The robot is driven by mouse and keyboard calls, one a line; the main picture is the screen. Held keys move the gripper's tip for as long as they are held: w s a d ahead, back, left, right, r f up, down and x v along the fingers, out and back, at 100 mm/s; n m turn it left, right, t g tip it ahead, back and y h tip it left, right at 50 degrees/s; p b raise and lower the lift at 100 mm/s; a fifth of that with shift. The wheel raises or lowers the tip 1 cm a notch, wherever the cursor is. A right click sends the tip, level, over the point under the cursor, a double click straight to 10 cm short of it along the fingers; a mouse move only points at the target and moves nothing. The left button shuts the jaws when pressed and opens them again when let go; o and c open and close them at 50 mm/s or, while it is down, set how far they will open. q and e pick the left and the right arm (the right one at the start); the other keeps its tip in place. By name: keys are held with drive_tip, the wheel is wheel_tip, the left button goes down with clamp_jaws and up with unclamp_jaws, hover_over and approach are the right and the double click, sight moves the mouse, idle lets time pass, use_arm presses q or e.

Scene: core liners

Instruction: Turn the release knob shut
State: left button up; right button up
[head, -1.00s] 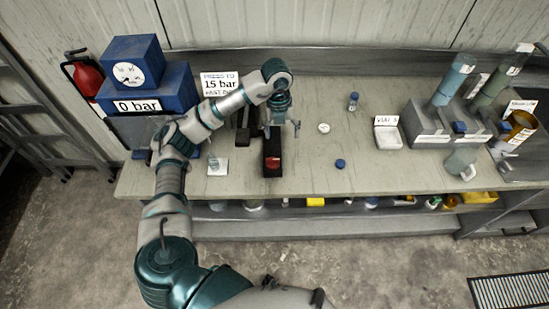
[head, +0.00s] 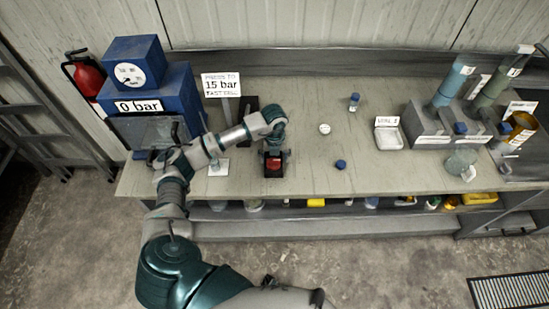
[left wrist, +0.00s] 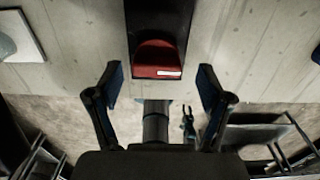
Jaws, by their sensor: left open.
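The release knob (head: 273,163) appears to be the red part on a black block near the front edge of the bench. In the left wrist view the red knob (left wrist: 158,58) has a rounded top and a small white label on its lower right. My left gripper (head: 274,147) is just above and behind it in the head view. In the left wrist view the gripper (left wrist: 160,80) is open, with one finger to each side below the knob and nothing between them. I cannot tell whether a finger touches it. My right gripper is not in view.
A blue pump unit (head: 150,92) reading 0 bar stands at the left, beside a 15 bar sign (head: 221,85). A blue cap (head: 340,164), a white disc (head: 324,129) and a small vial (head: 354,102) are right of the knob. The bench (head: 300,110) is mostly clear between them.

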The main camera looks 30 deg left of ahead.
use_arm(q)
drive_tip(key=shift+a+f, duration=0.1)
drive_tip(key=shift+f, duration=0.35)
drive_tip(key=shift+a, duration=0.2)
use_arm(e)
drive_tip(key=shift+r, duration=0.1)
use_arm(q)
drive_tip(key=c, duration=0.6)
drive_tip(key=shift+d, duration=0.1)
drive_tip(key=c, duration=0.6)
drive_tip(key=shift+o, duration=0.2)
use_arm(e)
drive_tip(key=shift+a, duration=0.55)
